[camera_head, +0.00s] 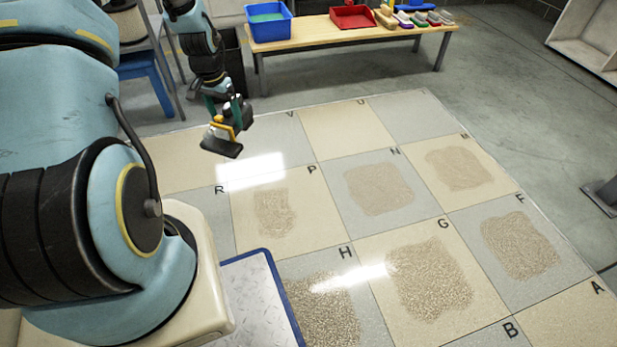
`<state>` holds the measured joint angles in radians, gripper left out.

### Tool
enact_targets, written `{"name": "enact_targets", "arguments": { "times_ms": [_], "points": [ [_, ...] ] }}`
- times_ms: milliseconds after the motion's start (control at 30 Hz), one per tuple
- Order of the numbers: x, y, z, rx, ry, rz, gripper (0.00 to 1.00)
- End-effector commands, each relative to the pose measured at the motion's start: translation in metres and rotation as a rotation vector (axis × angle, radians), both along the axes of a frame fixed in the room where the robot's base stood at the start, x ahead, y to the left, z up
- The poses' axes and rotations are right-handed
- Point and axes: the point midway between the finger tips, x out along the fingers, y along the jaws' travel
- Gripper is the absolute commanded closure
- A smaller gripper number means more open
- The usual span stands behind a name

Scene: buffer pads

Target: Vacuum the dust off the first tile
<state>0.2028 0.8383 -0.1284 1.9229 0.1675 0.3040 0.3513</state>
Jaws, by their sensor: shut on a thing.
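My gripper (228,108) is shut on a small handheld vacuum (222,143), black with orange-yellow parts. It holds the vacuum above the far left part of the tiled floor, over the area between tiles R and V, apart from the floor as far as I can tell. Dust patches lie on several lettered tiles: on tile P (274,212), tile H (322,312), tile G (428,280), tile F (520,247), tile M (458,170) and the grey tile between P and M (379,188). Which tile is called first cannot be told.
A wooden bench (335,33) at the back holds a blue bin (268,22), a red dustpan (352,17) and several brushes. A blue stool (146,75) stands at the back left. Tiles V, U and B look bare.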

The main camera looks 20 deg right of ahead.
Motion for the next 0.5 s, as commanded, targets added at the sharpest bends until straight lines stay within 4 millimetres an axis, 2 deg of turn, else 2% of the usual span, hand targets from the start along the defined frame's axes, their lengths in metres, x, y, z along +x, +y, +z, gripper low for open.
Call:
{"name": "enact_targets", "arguments": {
  "times_ms": [33, 267, 400, 500],
  "points": [
    [0.001, -0.019, -0.033, -0.004, 0.0, -0.071, 1.0],
    [0.0, -0.1, -0.125, -0.015, -0.008, -0.391, 1.0],
    [-0.008, -0.148, -0.18, -0.024, -0.012, -0.572, 1.0],
    [-0.015, -0.178, -0.214, -0.031, -0.013, -0.684, 1.0]
  ]
}}
